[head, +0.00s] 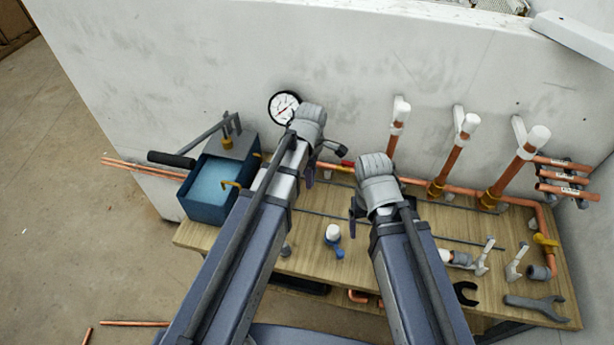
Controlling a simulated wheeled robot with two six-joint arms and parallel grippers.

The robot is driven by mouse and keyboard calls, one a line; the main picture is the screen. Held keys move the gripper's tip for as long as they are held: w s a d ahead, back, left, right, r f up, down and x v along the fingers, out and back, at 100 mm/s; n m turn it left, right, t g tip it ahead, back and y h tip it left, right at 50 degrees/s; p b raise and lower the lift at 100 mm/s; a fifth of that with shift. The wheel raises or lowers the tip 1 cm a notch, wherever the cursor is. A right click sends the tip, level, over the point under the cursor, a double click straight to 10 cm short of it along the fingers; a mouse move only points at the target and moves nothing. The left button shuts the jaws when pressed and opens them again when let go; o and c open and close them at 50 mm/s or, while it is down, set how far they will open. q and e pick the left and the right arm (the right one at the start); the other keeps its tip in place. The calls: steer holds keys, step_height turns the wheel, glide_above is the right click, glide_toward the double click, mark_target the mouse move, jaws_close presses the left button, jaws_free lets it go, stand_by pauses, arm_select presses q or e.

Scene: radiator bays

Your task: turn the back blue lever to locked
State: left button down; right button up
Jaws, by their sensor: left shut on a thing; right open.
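My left gripper (326,164) reaches over the back of the bench, near the copper pipe along the wall. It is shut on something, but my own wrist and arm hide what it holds. No back blue lever shows clearly there. My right gripper (356,205) is open to the right of it, above the bench, with its fingers partly hidden by its wrist. A blue lever with a white cap (333,238) stands nearer the front of the bench, between my arms and apart from both grippers.
A red handle (347,164) is on the back pipe (411,181) beside my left gripper. A gauge (284,107) is on the wall. A blue tank (211,192) stands left. Upright pipes (449,157) and wrenches (537,307) are at right.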

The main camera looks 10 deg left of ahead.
arm_select(q)
steer(key=shift+w+d+n, duration=0.25)
steer(key=shift+d+n, duration=0.4)
steer(key=shift+n, duration=0.55)
steer(key=shift+d+n, duration=0.1)
steer(key=shift+n, duration=0.2)
steer(key=c, duration=0.7)
jaws_free()
steer(key=shift+o, duration=0.2)
step_height(320, 180, up, 8)
steer(key=p, duration=0.8)
steer(key=shift+f, duration=0.15)
